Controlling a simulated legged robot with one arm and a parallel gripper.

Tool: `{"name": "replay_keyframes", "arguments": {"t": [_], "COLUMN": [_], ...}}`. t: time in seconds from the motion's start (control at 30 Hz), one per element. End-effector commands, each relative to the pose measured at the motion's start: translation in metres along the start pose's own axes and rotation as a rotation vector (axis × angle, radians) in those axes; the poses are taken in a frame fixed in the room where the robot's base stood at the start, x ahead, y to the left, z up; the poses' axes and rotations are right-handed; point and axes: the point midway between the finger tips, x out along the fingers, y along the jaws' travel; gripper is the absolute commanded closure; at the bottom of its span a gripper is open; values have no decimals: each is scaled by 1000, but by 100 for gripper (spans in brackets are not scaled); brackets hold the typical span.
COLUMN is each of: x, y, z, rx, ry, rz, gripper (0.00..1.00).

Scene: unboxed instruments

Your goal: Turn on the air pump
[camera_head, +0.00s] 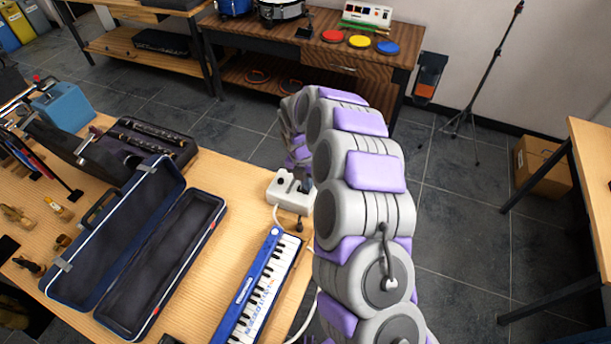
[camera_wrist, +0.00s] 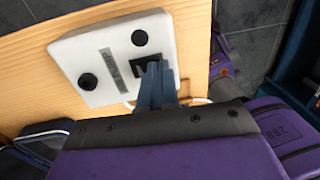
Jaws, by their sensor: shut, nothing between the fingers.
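The air pump (camera_head: 287,197) is a small white box on the wooden table, near the table's right edge. In the wrist view the pump (camera_wrist: 110,48) shows a grey label, two round black knobs and a black square switch (camera_wrist: 148,50). In the head view the gripper (camera_head: 305,186) is partly hidden by my arm, over the pump's right side. The switch's on or off position is unclear.
A blue melodica (camera_head: 263,290) lies just in front of the pump, with a pale hose beside it. An open dark blue case (camera_head: 212,205) lies to the left. A clarinet case (camera_head: 150,140) lies behind.

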Motion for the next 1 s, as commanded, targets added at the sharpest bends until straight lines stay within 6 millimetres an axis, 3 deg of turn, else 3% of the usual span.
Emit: {"name": "replay_keyframes", "arguments": {"t": [1.0], "x": [11], "y": [2], "z": [2], "rx": [-2], "ry": [3], "rz": [35], "gripper": [100]}}
